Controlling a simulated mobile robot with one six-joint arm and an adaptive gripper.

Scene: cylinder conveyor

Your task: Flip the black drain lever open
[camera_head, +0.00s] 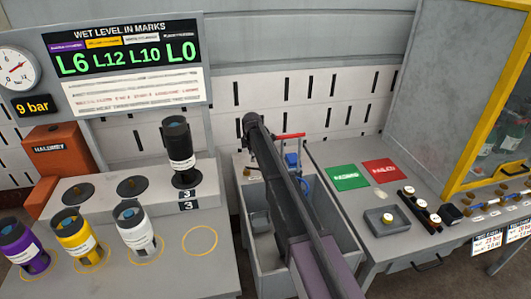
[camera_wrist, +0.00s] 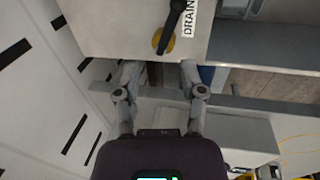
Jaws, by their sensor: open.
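The black drain lever (camera_wrist: 174,22) shows at the top of the wrist view, on a round yellow base (camera_wrist: 163,41) beside a white DRAIN label (camera_wrist: 190,18). It stands upright in the picture, leaning slightly right. My gripper (camera_wrist: 159,72) is open and empty, with its two fingers just below the lever and apart from it in the picture. I do not make out the black lever in the head view, where my arm crosses the middle and hides part of the sink area.
A grey basin (camera_head: 268,262) lies under my arm, with a red handle (camera_head: 290,136) behind it. Black (camera_head: 178,150), white (camera_head: 136,232), yellow (camera_head: 76,235) and purple (camera_head: 22,247) cylinders stand at left. A right bench holds green (camera_head: 347,178) and red (camera_head: 386,171) mats.

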